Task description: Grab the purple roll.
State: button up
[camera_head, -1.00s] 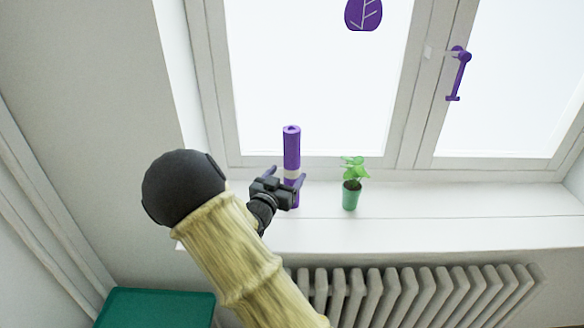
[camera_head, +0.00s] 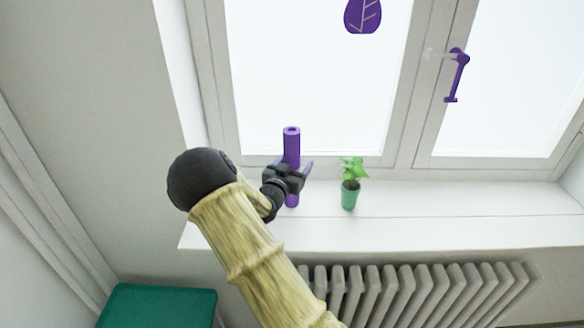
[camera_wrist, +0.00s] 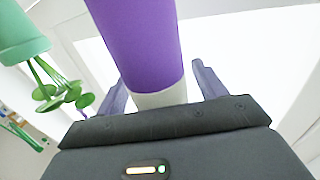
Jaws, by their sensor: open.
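The purple roll (camera_head: 291,146) stands upright on the windowsill, close to the window. In the wrist view the purple roll (camera_wrist: 137,45) has a pale band around it and lies between the two fingers. My gripper (camera_head: 292,166) is open, with a finger on either side of the roll; it also shows in the wrist view (camera_wrist: 160,85). I cannot tell whether either finger touches the roll. My gripper hides the middle of the roll in the head view.
A small plant in a green pot (camera_head: 350,196) stands on the sill just right of the roll. The windowsill (camera_head: 440,200) is clear further right. A radiator (camera_head: 420,290) is below it, and a green surface (camera_head: 160,305) is at lower left.

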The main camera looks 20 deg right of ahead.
aim_at(291, 134)
dwell(0.4)
jog(key=c, duration=1.2)
notch_tip(291, 134, up, 10)
jog(key=shift+b, duration=0.65)
